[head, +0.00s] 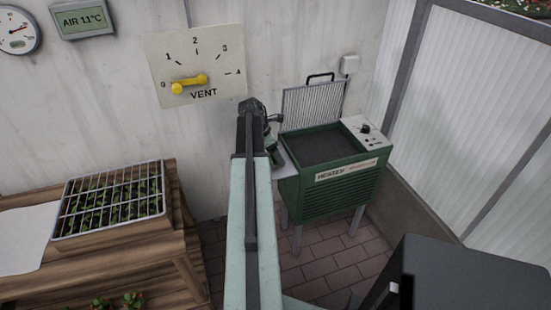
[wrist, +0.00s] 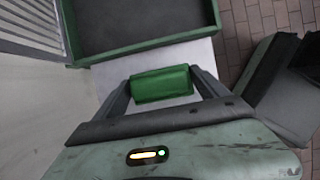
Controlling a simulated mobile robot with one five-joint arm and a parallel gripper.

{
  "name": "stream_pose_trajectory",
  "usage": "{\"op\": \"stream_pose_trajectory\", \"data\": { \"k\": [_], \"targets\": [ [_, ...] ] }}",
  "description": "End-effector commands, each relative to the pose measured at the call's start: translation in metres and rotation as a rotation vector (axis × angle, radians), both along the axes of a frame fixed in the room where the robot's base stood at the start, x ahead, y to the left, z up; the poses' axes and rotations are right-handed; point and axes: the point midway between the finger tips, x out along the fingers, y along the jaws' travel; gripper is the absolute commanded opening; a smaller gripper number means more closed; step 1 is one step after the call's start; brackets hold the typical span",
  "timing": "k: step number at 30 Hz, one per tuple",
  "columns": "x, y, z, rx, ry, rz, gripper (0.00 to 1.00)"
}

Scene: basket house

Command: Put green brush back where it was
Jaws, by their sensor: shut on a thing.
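The green brush (wrist: 162,84) shows in the wrist view as a green block between the two fingers of my gripper (wrist: 160,80). The fingers are shut on its ends. It is over a pale side shelf (wrist: 185,58) of the green heater, close to the heater's edge. I cannot tell whether the brush touches the shelf. In the head view my arm covers the brush, and part of the shelf (head: 286,173) shows right of the arm.
The green heater (head: 335,190) has an open dark tray top and a raised grille (head: 313,107). A wooden bench (head: 150,245) with a seedling tray (head: 70,232) stands at left. A vent dial (head: 197,65) is on the wall. Brick floor (head: 318,270) shows below.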

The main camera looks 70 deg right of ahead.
Motion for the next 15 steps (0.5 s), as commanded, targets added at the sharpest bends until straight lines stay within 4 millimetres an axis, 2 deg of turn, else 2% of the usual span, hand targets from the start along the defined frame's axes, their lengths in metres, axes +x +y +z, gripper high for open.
{"op": "stream_pose_trajectory", "data": {
  "k": [7,8,9,15],
  "targets": [
    [-0.0005,-0.0001,-0.0034,0.000,0.000,0.000,0.51],
    [-0.0005,-0.0001,-0.0016,0.000,0.000,-0.001,0.92],
    [-0.0005,-0.0002,-0.0012,0.000,0.000,-0.001,1.00],
    [-0.0007,-0.0002,-0.0011,0.000,0.000,-0.001,1.00]
  ]
}}
